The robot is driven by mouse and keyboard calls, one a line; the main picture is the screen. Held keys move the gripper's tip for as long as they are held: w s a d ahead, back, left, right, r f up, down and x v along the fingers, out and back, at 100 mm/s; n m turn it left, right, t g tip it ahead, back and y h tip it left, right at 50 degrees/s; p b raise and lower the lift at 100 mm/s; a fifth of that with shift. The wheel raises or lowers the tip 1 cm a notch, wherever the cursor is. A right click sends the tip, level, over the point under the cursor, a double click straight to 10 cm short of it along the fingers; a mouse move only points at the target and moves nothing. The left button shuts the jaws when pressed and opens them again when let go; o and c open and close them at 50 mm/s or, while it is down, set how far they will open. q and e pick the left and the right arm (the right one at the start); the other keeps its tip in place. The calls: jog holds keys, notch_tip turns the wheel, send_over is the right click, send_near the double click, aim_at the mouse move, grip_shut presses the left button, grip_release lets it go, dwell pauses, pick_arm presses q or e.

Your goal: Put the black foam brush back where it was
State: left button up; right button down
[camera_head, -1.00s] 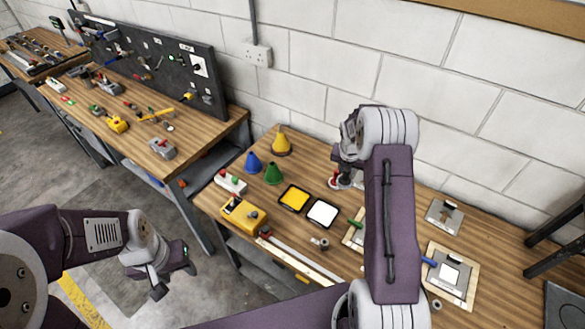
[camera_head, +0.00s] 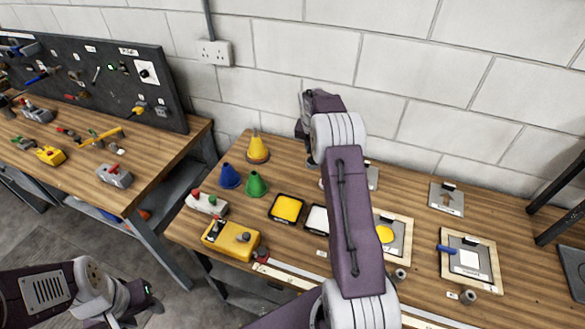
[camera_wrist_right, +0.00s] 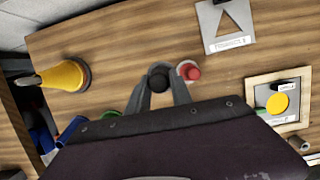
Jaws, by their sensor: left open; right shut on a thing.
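In the right wrist view, my right gripper (camera_wrist_right: 163,88) is shut on a dark, round-topped thing, which I take to be the black foam brush (camera_wrist_right: 158,77). Its lower part is hidden. A red knob-topped thing (camera_wrist_right: 188,71) stands beside the right fingertip; I cannot tell whether they touch. In the head view, my right arm hides the brush and the right fingertips. My left gripper (camera_head: 140,308) is open and empty at the lower left, off the bench.
A yellow cone (camera_head: 257,149), blue cone (camera_head: 230,176) and green cone (camera_head: 255,184) stand left of my right arm. A yellow pad (camera_head: 286,208) and yellow box (camera_head: 231,240) lie nearer. A framed stencil (camera_head: 481,282) is at right; the wall is behind.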

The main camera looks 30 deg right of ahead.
jog(key=w+a+f+p, duration=0.1)
jog(key=f, duration=0.1)
jog(key=w+a+f+p, duration=0.1)
jog(key=w+a+f, duration=0.1)
jog(key=f, duration=0.1)
jog(key=w+a+f+p, duration=0.1)
jog(key=w+a+f, duration=0.1)
jog(key=f, duration=0.1)
jog(key=shift+a, duration=0.1)
jog(key=shift+f, duration=0.45)
jog(key=c, duration=1.1)
grip_release()
jog(key=shift+c, duration=0.2)
